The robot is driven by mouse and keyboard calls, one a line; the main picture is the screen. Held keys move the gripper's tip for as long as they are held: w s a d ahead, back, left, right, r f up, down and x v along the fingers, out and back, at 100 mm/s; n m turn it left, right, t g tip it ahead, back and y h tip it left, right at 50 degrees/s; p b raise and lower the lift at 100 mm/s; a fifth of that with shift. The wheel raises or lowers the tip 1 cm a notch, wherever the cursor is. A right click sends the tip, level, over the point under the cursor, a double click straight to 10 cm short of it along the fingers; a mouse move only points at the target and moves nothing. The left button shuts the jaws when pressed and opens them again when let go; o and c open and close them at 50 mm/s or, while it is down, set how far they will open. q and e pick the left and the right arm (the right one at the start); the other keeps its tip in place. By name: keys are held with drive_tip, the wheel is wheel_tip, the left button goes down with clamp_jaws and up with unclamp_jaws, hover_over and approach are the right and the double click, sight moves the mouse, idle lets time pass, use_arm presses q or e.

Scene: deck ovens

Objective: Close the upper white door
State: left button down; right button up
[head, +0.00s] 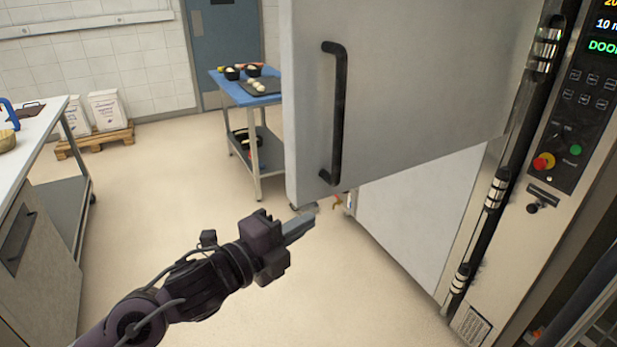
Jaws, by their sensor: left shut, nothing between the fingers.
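The upper white door (420,80) stands swung open, hinged at its right edge on the steel oven frame. A black bar handle (338,112) is fixed upright near its left edge. A lower white door or panel (410,220) shows beneath it. My left gripper (300,228) is shut and empty. In the picture it is just below the door's lower left corner; I cannot tell the exact gap in depth. My right gripper is not in view. The oven's inside is hidden behind the door.
A control panel (578,120) with buttons is on the right. A blue-topped cart (228,88) with bowls and a tray stands behind the door. A counter (40,130) is at the left. Sacks stand on a pallet (95,142). The floor between is clear.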

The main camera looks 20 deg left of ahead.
sight(331, 189)
use_arm(q)
drive_tip(key=p+x, duration=0.1)
drive_tip(key=x, duration=0.2)
drive_tip(key=a+p+x, duration=0.1)
drive_tip(key=p+x, duration=0.1)
drive_tip(key=x, duration=0.2)
drive_tip(key=r+p+x, duration=0.1)
drive_tip(key=p+x, duration=0.1)
drive_tip(key=x, duration=0.1)
drive_tip(key=shift+w+a, duration=0.3)
drive_tip(key=shift+w, duration=0.35)
drive_tip(key=shift+w+a, duration=0.25)
drive_tip(key=shift+a, duration=0.25)
drive_tip(key=shift+f, duration=0.1)
